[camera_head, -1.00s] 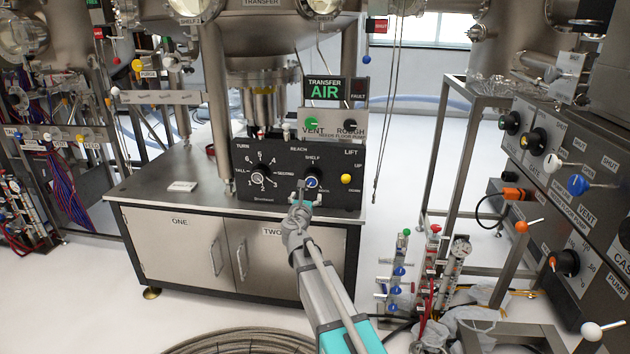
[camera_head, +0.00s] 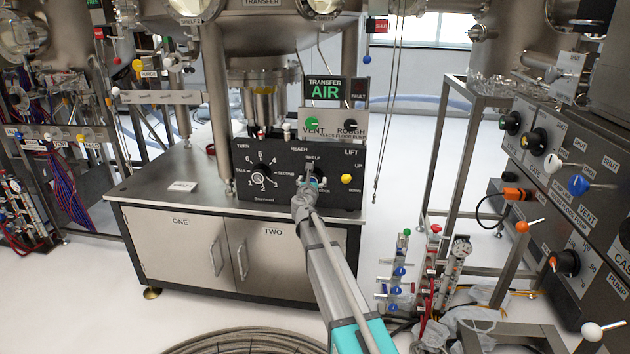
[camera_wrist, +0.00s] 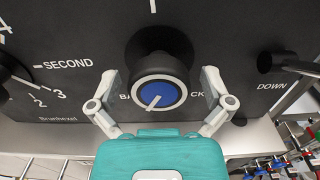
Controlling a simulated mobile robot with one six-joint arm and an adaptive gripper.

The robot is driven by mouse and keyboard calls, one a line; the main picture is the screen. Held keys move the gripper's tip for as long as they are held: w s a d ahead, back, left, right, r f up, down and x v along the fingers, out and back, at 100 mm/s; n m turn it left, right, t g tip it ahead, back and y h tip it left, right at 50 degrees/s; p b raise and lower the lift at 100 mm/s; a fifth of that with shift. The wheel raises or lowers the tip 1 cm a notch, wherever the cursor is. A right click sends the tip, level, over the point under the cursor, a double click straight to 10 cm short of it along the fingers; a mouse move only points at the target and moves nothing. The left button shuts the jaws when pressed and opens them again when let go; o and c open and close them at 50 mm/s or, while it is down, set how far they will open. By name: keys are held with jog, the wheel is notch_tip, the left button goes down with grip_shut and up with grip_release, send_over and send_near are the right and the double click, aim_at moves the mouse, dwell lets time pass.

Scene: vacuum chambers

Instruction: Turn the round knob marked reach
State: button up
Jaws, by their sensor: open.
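The reach knob (camera_wrist: 158,94) is round and black with a blue face, a pale ring and a white pointer line. In the wrist view the pointer aims to the lower left. The knob sits on the black control panel (camera_head: 258,199), under the labels REACH and SHELF. My gripper (camera_wrist: 160,100) is open, one finger on each side of the knob, with a visible gap on both sides. In the head view my gripper (camera_head: 308,180) covers most of the knob.
A TRANSFER AIR sign (camera_head: 324,90) and a green vent knob (camera_head: 311,123) are above. The steel cabinet top (camera_head: 160,192) has free room on the left.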

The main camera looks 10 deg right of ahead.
jog(key=c, duration=1)
jog(key=shift+d, duration=0.35)
jog(key=shift+a, duration=0.1)
jog(key=shift+c, duration=0.2)
